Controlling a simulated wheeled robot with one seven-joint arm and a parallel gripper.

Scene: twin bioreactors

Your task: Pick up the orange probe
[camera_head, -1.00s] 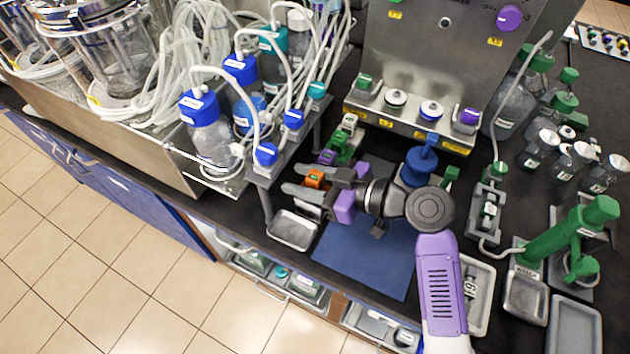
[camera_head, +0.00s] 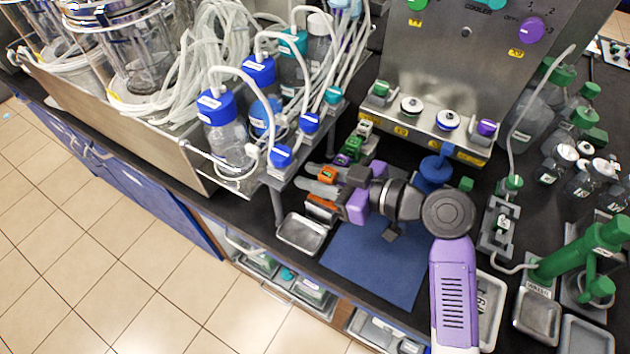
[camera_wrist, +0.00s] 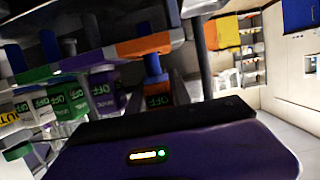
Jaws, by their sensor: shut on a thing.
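The orange probe (camera_head: 328,174) sits between the fingers of my gripper (camera_head: 308,178), which is shut on it beside the row of other probes. In the wrist view an orange piece marked OFF (camera_wrist: 157,90) shows just beyond the purple body of my gripper. The lower part of the probe is hidden in the head view, so I cannot tell whether it is clear of its holder. Another orange patch (camera_head: 321,200) shows just below the fingers.
Green and purple probes (camera_head: 348,155) stand close behind my gripper. Bottles with blue caps (camera_head: 222,130) and tubing are to the left. A metal tray (camera_head: 302,235) and a blue mat (camera_head: 365,268) lie in front. A control unit (camera_head: 450,60) stands behind.

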